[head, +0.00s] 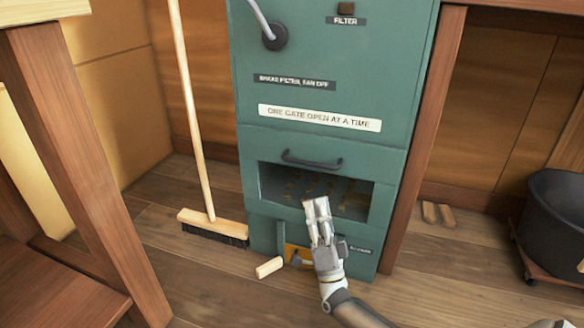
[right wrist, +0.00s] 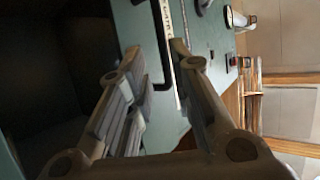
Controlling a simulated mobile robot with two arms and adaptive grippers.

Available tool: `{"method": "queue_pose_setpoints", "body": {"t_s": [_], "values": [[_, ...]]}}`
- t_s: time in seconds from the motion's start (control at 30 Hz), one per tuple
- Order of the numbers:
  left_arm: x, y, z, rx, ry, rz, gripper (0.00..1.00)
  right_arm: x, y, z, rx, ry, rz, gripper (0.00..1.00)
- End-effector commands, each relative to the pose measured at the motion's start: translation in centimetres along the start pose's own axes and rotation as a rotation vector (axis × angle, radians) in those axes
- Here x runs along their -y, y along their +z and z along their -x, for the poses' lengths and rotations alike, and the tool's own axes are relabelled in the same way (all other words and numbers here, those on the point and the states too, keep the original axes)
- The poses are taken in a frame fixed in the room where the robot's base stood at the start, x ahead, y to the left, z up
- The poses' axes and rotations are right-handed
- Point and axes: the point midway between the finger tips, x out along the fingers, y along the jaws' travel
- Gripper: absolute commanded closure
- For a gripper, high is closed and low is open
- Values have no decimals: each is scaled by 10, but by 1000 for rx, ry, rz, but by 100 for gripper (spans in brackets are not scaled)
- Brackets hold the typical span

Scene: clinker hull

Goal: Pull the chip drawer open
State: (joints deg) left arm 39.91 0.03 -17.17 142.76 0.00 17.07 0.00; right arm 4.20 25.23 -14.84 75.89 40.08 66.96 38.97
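The teal cabinet (head: 322,88) stands ahead, with a dark bar handle (head: 312,162) across its lower front. Below the handle is a dark rectangular opening (head: 275,187) with brownish bits inside; I cannot tell for sure which part is the chip drawer. My right gripper (head: 318,206) is in front of this opening, below the handle and apart from it. In the right wrist view its fingers (right wrist: 160,68) are open and empty, with the dark handle (right wrist: 157,45) ahead between them.
A broom (head: 193,110) leans left of the cabinet. A small wooden block (head: 269,267) lies on the floor before it. A wooden post (head: 425,140) borders the cabinet's right side. A black tub (head: 555,225) stands at far right.

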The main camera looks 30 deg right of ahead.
Motion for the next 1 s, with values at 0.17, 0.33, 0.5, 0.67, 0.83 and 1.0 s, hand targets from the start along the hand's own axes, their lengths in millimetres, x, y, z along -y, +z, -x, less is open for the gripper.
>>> {"method": "queue_pose_setpoints", "body": {"t_s": [0.17,0.33,0.5,0.67,0.83,1.0], "values": [[-2,-9,3,-19,1,1,60,0,-1,-8,-10,-8,-7,79],[-3,-12,13,-16,1,1,60,0,-1,-35,-10,-11,-6,79],[-6,-15,25,-15,1,0,60,0,-1,-68,-10,-10,-6,79],[-7,-18,33,-15,1,0,60,0,-2,-92,-9,-8,-5,79],[-8,-19,36,-15,1,0,60,1,-2,-106,-7,-6,-5,79],[-8,-19,36,-16,1,0,60,1,-2,-108,-6,-4,-4,79]]}}
